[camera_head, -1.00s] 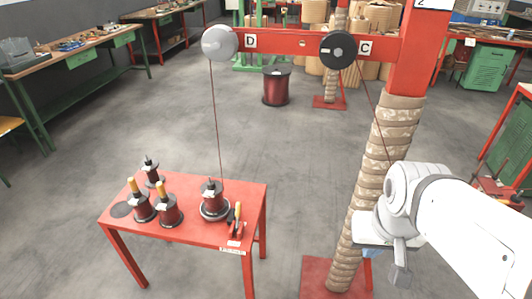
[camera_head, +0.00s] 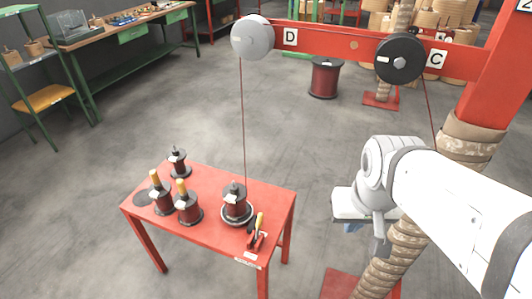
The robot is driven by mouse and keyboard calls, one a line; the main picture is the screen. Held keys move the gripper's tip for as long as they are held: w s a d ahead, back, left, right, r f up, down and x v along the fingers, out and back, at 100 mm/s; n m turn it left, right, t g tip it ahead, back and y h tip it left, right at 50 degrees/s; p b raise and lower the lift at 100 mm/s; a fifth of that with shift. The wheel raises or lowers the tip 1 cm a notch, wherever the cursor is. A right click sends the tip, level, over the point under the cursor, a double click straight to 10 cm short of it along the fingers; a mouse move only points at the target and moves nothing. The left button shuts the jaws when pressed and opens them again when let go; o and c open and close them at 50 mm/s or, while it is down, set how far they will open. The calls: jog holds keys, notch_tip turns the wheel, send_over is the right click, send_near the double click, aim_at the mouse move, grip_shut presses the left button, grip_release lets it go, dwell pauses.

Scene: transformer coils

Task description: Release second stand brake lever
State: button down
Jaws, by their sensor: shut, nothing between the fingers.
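The red table (camera_head: 215,238) stands at the lower left. A small brake lever (camera_head: 257,228) with a yellowish handle is on its right front corner, beside a label. A spool (camera_head: 236,200) sits on a light round base next to the lever, with a thread rising to the grey pulley (camera_head: 252,38) marked D. My gripper (camera_head: 381,246) hangs at the end of my white arm, to the right of the table and well apart from the lever. Its fingers look closed and empty, pointing down.
Several other spools (camera_head: 188,208) stand on the table's left half. A red post wrapped in padding (camera_head: 405,250) stands right behind my arm, with a red beam (camera_head: 340,42) and a black pulley (camera_head: 401,59) marked C overhead. Grey floor (camera_head: 310,150) is free between table and post.

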jog(key=w+a+f+m+g+y+b, duration=0.25)
jog(key=a+f+y+b, duration=0.35)
jog(key=f, duration=0.4)
jog(key=w+a+f+m+g+y+b, duration=0.1)
jog(key=w+a+f+g+y+b, duration=0.25)
jog(key=f+b, duration=0.5)
jog(key=w+d+f+m+t+y+b, duration=0.1)
jog(key=w+f+m+t+y+b, duration=0.5)
jog(key=w+f, duration=1.1)
jog(key=m+t+b, duration=0.1)
jog(key=t+b, duration=0.2)
jog(key=t, duration=0.2)
jog(key=shift+d+m, duration=0.2)
jog(key=shift+m, duration=0.15)
